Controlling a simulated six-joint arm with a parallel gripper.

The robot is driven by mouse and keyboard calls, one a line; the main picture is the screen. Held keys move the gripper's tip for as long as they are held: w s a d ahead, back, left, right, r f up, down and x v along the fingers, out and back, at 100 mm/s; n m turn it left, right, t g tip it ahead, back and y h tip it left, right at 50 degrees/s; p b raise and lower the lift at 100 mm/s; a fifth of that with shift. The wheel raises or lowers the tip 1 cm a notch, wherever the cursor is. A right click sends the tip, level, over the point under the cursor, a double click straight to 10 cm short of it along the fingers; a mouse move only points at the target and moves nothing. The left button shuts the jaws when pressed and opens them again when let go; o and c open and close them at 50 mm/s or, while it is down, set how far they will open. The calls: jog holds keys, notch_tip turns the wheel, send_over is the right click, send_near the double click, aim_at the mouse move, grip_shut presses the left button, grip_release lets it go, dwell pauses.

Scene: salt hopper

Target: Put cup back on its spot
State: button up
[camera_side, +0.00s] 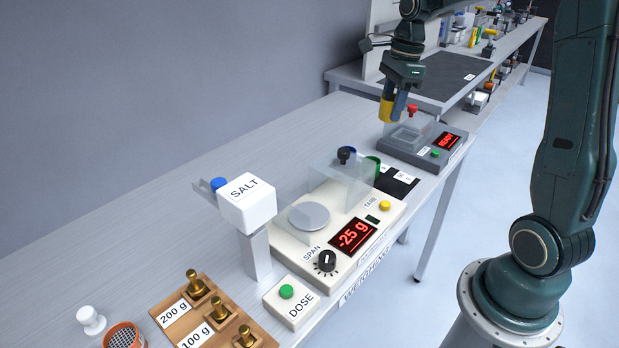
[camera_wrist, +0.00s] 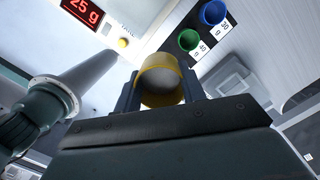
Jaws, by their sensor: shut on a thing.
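My gripper (camera_side: 390,110) is shut on a yellow cup (camera_side: 386,112), held in the air at the far end of the bench, above and beside the READY device. In the wrist view the yellow cup (camera_wrist: 160,80) sits between both fingers, with a pale round surface inside its ring; I cannot tell whether that is salt. A green cup (camera_side: 373,164) and a blue cup (camera_side: 350,151) stand behind the scale. They also show in the wrist view, green (camera_wrist: 189,40) and blue (camera_wrist: 214,13), beside white gram labels. A bare part of the black labelled mat (camera_side: 403,184) shows beside the green cup.
The scale (camera_side: 345,262) reads -25 g, with a clear cover (camera_side: 335,182) over its rear part. The READY device (camera_side: 425,158) has a clear lid with a red knob (camera_side: 411,109). A salt hopper (camera_side: 247,203), DOSE button box (camera_side: 290,302) and brass weights (camera_side: 196,283) stand nearer.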

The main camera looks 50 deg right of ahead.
jog(key=m, duration=0.2)
send_over(393, 187)
jog(key=shift+s+d+f, duration=0.15)
jog(key=shift+s+f, duration=0.05)
jog(key=shift+f, duration=0.2)
notch_tip(393, 187, down, 16)
jog(key=shift+r, duration=0.15)
jog(key=shift+f, duration=2.15)
jog(key=shift+f, duration=0.1)
jog(key=o, duration=1.1)
jog(key=shift+c, duration=0.2)
